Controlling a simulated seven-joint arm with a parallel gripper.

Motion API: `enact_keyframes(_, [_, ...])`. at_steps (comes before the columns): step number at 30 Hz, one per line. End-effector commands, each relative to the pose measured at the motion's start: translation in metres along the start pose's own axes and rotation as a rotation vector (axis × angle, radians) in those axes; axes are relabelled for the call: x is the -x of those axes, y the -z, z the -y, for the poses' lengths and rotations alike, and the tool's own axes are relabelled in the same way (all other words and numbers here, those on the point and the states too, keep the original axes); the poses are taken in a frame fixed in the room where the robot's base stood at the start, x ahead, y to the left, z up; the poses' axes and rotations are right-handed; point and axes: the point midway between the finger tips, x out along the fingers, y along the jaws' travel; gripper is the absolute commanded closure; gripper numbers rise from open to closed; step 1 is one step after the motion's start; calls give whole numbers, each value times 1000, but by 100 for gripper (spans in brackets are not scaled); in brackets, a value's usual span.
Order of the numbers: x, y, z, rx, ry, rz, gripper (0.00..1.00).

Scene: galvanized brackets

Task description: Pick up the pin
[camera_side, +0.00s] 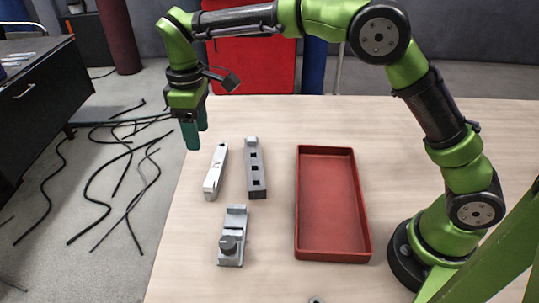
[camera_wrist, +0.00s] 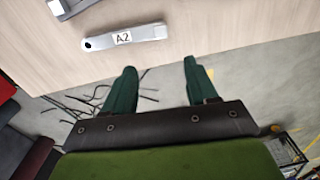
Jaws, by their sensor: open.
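My gripper (camera_side: 195,139) is open and empty, high over the table's far left edge. In the wrist view its two green fingers (camera_wrist: 159,67) stand apart, with floor and table edge behind them. I cannot tell for sure which thing is the pin. A light grey bar (camera_side: 215,172) labelled A2 lies on the table, below and right of my gripper; it also shows in the wrist view (camera_wrist: 110,39), beyond the fingertips. A small grey piece (camera_side: 317,300) is mostly cut off at the side view's bottom edge.
A grey fixture (camera_side: 232,240) with a round knob stands nearer. An empty red tray (camera_side: 299,220) lies to the right. The table's far right is clear.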

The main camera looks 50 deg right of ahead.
Motion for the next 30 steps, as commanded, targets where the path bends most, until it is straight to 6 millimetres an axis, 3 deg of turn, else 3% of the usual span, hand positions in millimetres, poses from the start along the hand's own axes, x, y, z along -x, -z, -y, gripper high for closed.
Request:
enact_keyframes(6, [-50,-1,0,-2,3,5,43])
enact_keyframes(12, [-85,-1,0,-4,3,3,43])
enact_keyframes(19, [-101,-1,0,-3,2,0,43])
enact_keyframes(30, [-147,-2,1,-4,1,-1,43])
